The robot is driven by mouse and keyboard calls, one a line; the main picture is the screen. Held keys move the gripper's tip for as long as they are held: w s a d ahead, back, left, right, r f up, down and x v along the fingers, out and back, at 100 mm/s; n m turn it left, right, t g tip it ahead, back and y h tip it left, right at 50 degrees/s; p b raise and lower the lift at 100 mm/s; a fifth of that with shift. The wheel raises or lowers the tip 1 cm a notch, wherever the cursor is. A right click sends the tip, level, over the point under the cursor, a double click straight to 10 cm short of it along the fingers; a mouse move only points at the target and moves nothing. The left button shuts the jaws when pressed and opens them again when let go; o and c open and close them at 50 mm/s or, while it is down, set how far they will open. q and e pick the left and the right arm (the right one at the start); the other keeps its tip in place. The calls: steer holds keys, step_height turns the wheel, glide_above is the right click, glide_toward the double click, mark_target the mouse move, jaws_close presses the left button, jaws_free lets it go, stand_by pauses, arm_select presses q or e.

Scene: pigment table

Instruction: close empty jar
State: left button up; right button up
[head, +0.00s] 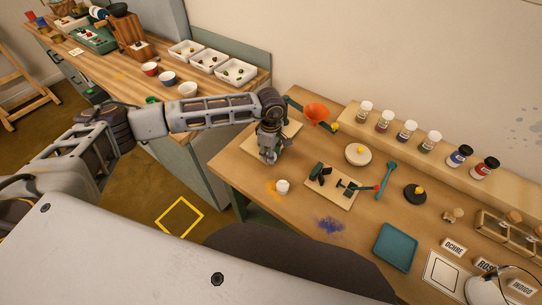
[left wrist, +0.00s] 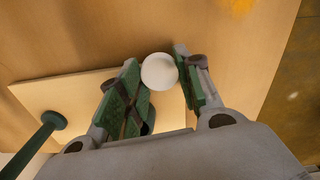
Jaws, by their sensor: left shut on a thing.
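My left gripper (head: 268,157) is over the front edge of a pale board (head: 292,130) at the left end of the table. In the left wrist view its fingers (left wrist: 162,82) are shut on a white round thing (left wrist: 159,71), which looks like a jar lid. What is under it is hidden. A small white pot-like thing (head: 283,186) stands on the table in front of the gripper, apart from it, beside an orange stain. I cannot tell whether it is the empty jar. My right gripper is not in view.
Several capped jars stand on the back ledge, including a white-topped one (head: 365,108). An orange funnel (head: 317,112) is right behind the gripper. A small board with dark tools (head: 345,197), a teal tray (head: 396,247) and a blue stain lie to the right.

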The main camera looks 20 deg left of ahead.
arm_select(q)
steer(key=shift+r, duration=0.1)
